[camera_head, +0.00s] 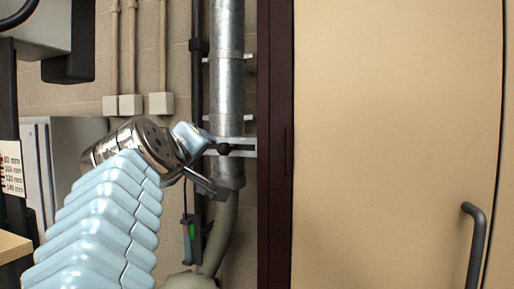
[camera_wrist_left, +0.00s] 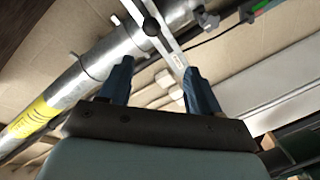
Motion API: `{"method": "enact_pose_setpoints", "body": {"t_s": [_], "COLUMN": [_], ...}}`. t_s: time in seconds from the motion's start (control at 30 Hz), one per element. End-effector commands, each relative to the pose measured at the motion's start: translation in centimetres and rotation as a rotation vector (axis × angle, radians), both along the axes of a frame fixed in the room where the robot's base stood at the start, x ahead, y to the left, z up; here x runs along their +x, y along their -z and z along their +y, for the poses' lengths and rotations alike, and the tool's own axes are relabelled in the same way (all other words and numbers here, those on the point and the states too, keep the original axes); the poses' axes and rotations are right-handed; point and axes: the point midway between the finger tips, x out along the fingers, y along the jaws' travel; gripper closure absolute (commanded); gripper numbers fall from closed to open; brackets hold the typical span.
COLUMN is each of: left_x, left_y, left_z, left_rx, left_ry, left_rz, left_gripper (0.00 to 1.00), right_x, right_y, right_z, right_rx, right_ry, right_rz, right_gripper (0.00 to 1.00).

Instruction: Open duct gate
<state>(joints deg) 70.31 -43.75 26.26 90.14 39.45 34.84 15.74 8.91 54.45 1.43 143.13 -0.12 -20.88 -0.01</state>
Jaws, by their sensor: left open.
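The duct (camera_head: 227,85) is a vertical galvanised metal pipe on the wall, left of the dark door frame. The duct gate (camera_head: 240,142) is a pale flat plate crossing the pipe, with a dark knob (camera_head: 224,149). My left gripper (camera_head: 208,160) is at the gate's left side, in front of the wall. In the left wrist view the gate plate (camera_wrist_left: 165,38) points toward the gap between my open blue fingers (camera_wrist_left: 155,72). Its labelled end lies close to the right finger; I cannot tell if they touch. The duct (camera_wrist_left: 85,70) runs diagonally there. My right gripper is not in view.
A dark thin pipe (camera_head: 197,95) and a small box with a green light (camera_head: 189,230) are beside the duct. A tan door (camera_head: 390,130) with a dark handle (camera_head: 474,240) fills the right. Conduits with boxes (camera_head: 131,104) are on the wall at left.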

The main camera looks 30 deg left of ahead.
Motion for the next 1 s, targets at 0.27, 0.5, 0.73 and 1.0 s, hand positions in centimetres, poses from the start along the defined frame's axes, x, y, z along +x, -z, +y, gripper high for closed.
{"method": "enact_pose_setpoints", "body": {"t_s": [0.27,0.5,0.73,1.0], "left_x": [-1.5,-1.2,0.4,6.3], "left_y": [0.1,0.4,0.5,0.4], "left_z": [5.2,6.8,6.7,5.7], "left_rx": [-1.489,-2.208,-2.311,-2.309], "left_ry": [0.204,0.229,0.222,0.22], "left_rz": [-0.385,-0.392,-0.383,-0.382], "left_gripper": [0.38,0.38,0.38,0.38], "right_x": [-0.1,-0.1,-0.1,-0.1], "right_y": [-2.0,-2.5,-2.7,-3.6], "right_z": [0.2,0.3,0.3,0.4], "right_rx": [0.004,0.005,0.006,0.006], "right_ry": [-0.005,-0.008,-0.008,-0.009], "right_rz": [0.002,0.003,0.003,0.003], "right_gripper": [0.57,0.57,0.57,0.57]}}
